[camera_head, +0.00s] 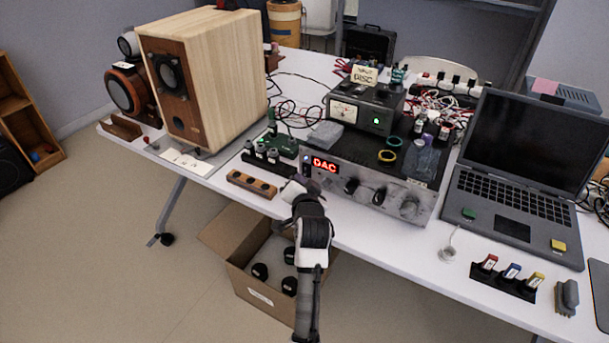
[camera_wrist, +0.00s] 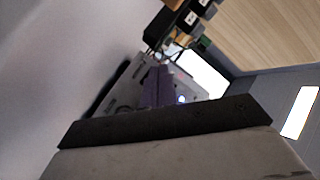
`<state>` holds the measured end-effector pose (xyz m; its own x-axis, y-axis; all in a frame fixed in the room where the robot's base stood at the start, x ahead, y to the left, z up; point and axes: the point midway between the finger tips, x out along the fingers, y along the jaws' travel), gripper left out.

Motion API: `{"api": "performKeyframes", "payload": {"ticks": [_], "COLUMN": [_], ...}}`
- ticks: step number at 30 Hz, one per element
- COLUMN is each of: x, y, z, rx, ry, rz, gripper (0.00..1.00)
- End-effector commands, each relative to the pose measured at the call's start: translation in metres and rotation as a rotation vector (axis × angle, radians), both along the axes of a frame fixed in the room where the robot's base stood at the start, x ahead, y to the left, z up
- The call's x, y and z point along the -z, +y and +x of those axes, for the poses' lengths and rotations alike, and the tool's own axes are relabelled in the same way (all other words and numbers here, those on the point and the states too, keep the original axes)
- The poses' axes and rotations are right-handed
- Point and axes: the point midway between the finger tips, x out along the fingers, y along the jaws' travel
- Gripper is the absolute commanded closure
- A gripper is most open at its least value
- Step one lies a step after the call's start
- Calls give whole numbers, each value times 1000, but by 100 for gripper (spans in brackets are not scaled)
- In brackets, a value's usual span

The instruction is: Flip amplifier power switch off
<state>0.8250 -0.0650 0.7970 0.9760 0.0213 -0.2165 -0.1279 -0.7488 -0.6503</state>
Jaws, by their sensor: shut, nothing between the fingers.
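The amplifier (camera_head: 335,182) is a wide dark box with a grey front panel near the table's front edge. Its red DAC display (camera_head: 325,164) is lit, and several knobs (camera_head: 379,195) run along the panel to the right. My gripper (camera_head: 299,183) is at the left end of this panel, below and left of the display. In the wrist view its purple fingers (camera_wrist: 157,86) are together and empty, close to the panel. I cannot tell whether they touch it. A small bluish light (camera_wrist: 182,99) shows beside them. The power switch cannot be made out; my gripper covers that end of the panel.
A wooden block with knobs (camera_head: 252,184) lies left of my gripper. A large wooden speaker (camera_head: 215,75) stands behind it. A meter box (camera_head: 365,107) and small items sit on the amplifier. A laptop (camera_head: 515,200) is at right. An open cardboard box (camera_head: 236,272) stands below the table edge.

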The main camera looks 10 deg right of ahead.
Motion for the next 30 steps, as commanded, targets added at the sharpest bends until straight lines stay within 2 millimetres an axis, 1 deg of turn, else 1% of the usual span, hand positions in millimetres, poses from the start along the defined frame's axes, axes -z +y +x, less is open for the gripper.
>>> {"api": "performKeyframes", "payload": {"ticks": [19, 30], "x": [1, 0], "y": [-4, -3], "z": [5, 4], "rx": [1, 0], "ry": [1, 0], "rz": [0, 0], "gripper": [100, 100]}}
